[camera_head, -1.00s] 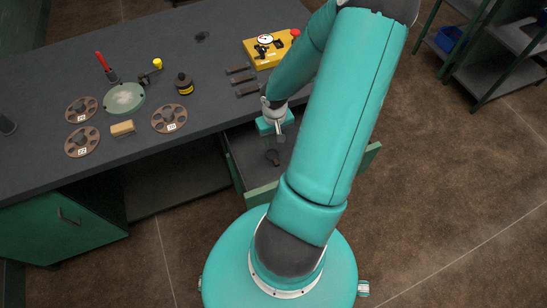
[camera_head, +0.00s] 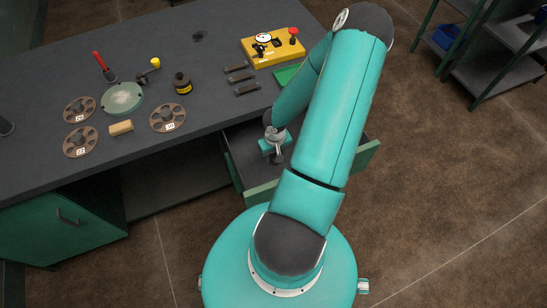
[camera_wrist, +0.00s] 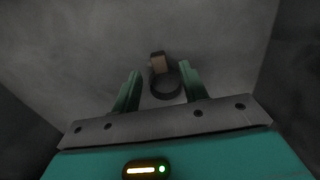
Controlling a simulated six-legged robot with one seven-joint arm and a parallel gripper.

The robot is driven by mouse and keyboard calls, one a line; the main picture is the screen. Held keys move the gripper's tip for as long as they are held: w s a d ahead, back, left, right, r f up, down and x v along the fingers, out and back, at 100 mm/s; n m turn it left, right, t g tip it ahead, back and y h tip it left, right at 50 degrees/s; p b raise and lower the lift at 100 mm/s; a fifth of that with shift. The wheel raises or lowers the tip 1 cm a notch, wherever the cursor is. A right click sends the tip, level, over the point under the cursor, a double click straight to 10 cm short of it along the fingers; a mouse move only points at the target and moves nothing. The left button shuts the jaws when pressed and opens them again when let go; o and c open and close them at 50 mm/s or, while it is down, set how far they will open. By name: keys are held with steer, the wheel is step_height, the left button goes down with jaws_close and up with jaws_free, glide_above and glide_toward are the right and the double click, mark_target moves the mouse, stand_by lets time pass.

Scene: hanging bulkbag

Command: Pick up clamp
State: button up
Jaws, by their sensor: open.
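The clamp (camera_wrist: 166,82) is a dark ring with a small brownish block at its far side. It lies on the grey drawer floor in the wrist view. My gripper (camera_wrist: 162,78) is open, with one green finger on each side of the clamp. I see no contact, and the remaining height above the floor is hard to tell. In the head view my gripper (camera_head: 277,158) is inside the open drawer (camera_head: 262,191) and hides the clamp.
The dark bench top (camera_head: 215,90) lies left of my arm. Drawer walls surround my gripper.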

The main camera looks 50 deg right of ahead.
step_height(320, 180, down, 2)
jaws_close()
stand_by(0.3)
steer(key=shift+r, duration=0.1)
step_height(320, 180, up, 10)
stand_by(0.6)
